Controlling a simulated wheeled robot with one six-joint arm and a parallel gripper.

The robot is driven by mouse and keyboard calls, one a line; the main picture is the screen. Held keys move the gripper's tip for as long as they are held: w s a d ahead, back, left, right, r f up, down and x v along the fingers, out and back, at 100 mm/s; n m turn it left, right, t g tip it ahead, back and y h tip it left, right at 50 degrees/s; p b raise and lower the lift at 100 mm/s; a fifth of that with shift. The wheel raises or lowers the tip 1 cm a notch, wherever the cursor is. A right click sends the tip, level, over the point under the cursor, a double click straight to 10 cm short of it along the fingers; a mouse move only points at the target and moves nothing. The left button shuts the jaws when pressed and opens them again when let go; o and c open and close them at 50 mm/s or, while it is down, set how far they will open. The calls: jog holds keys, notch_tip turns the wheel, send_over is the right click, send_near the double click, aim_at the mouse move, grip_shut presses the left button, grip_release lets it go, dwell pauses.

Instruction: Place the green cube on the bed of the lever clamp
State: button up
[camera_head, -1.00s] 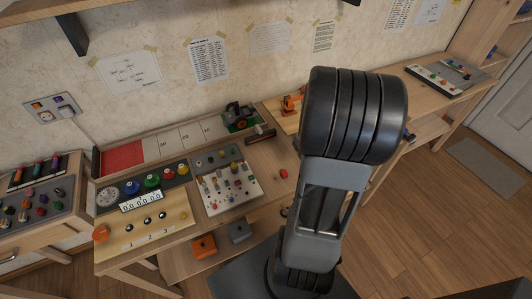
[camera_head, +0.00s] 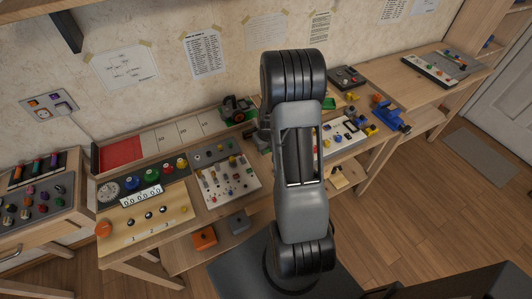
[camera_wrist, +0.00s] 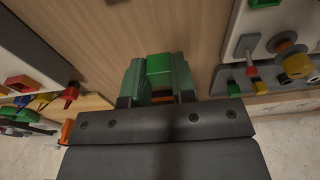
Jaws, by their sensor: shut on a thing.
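My gripper (camera_wrist: 158,75) shows in the wrist view with its fingers on either side of the green cube (camera_wrist: 159,66), shut on it. The cube's bright green face shows between the fingertips, over bare wood. In the head view my own arm hides the gripper and cube. I cannot make out the lever clamp for certain. A small orange part (camera_wrist: 67,131) shows at the left of the wrist view, but I cannot tell what it belongs to.
A panel with knobs and pegs (camera_head: 228,183) lies left of my arm. A blue device (camera_head: 388,113) and a white panel (camera_head: 343,137) are to the right. The wrist view shows panels on both sides, with bare wood (camera_wrist: 150,25) between them.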

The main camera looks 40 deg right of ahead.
jog(key=shift+f, duration=1.6)
jog(key=shift+f, duration=0.15)
jog(key=o, duration=0.9)
